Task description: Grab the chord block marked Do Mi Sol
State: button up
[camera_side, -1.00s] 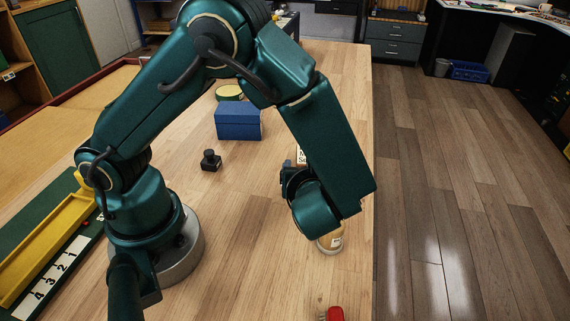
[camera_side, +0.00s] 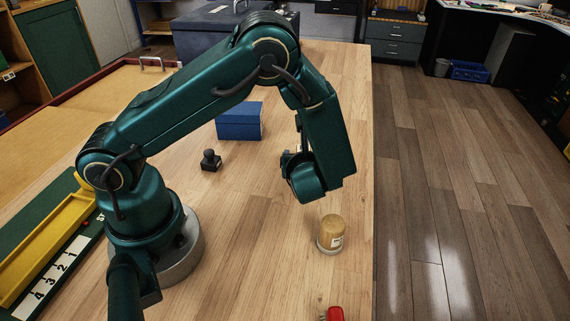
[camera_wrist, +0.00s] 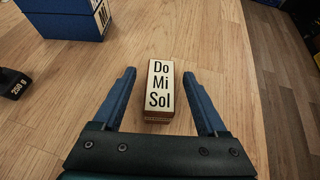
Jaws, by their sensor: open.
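The chord block (camera_wrist: 160,90) is a small wooden block with a white top face reading "Do Mi Sol". In the wrist view it stands on the wooden table between and slightly beyond the two blue fingers of my gripper (camera_wrist: 161,100). The fingers are apart, with a gap on both sides of the block, and nothing is held. In the side view my wrist hides nearly all of the block and the fingers (camera_side: 288,160). I cannot tell exactly how high the fingertips are above the table.
A blue box (camera_side: 239,124) stands at the back. A black 250 g weight (camera_side: 210,160) is left of the gripper. A tan jar (camera_side: 330,233) and a red object (camera_side: 334,313) are nearer the camera. The table's right edge is close to my wrist.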

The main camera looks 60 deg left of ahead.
grip_shut()
jog(key=shift+r, duration=0.1)
